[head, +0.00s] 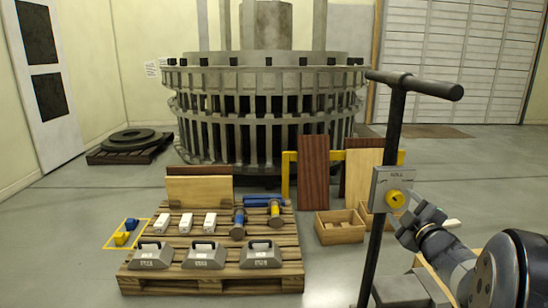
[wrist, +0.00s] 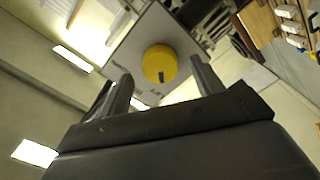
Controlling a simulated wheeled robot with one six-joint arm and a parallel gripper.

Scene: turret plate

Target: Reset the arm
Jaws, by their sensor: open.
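My gripper (head: 408,222) is at the right in the head view, in front of a grey control box on a dark post. In the wrist view, my gripper (wrist: 160,85) is open, its two fingers apart. A round yellow knob (head: 396,199) sits on the face of the control box (head: 381,182). In the wrist view the knob (wrist: 160,63) lies ahead, between and beyond the fingertips, with a dark mark on its lower part. Whether the fingers touch the knob I cannot tell. Nothing is seen held between the fingers.
The dark post with a T-handle (head: 414,83) stands close to my arm. A wooden pallet (head: 210,283) with grey weights, white blocks and blue and yellow tools lies left of it. A large grey turret ring (head: 262,75) stands behind. Open floor lies at the left.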

